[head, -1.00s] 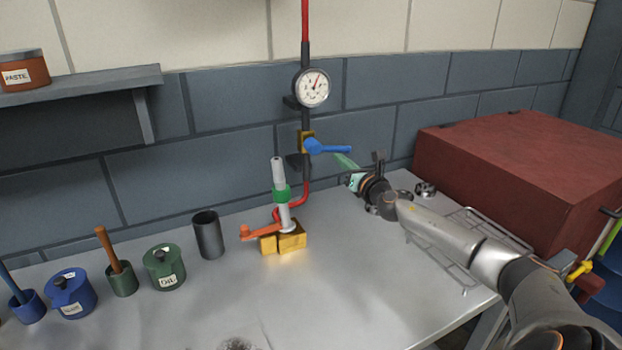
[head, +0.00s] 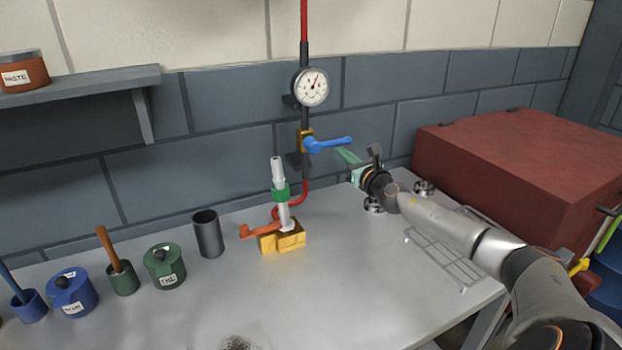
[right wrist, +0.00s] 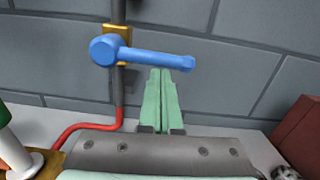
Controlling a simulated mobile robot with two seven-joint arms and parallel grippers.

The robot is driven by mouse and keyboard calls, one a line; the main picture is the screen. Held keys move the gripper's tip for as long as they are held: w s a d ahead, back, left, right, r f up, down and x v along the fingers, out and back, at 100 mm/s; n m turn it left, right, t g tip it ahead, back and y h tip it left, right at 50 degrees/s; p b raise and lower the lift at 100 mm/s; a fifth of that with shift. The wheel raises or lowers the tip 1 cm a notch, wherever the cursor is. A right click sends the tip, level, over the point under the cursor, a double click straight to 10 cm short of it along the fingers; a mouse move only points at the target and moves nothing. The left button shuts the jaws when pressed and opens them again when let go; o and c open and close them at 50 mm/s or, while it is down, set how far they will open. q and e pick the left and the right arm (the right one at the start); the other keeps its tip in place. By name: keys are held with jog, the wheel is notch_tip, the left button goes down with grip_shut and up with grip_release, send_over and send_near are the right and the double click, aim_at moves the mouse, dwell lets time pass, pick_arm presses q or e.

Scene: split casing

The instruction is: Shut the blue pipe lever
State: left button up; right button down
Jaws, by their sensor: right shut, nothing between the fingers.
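The blue pipe lever (head: 330,143) sits on a brass valve body (head: 305,136) on the vertical pipe by the wall. It points right and tilts slightly up in the head view. In the right wrist view the lever (right wrist: 150,56) runs right from its round hub. My right gripper (head: 343,153) has green fingers, closed together and empty. Its fingertips (right wrist: 161,73) are right under the lever's outer end; I cannot tell whether they touch it. My left gripper is not in view.
A gauge (head: 311,87) is above the valve. A red hose (head: 303,200) curves down to a brass block (head: 283,240) with an orange lever (head: 260,231). A dark red box (head: 520,165) and a wire rack (head: 445,255) are at right. The table's middle front is mostly clear.

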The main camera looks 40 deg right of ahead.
notch_tip(320, 180, down, 5)
jog(key=b, duration=0.5)
jog(key=p+v, duration=0.2)
jog(key=v, duration=0.8)
jog(key=shift+s+a+r+p, duration=0.2)
jog(key=shift+s+r+p, duration=0.15)
jog(key=shift+r, duration=0.2)
dwell(0.4)
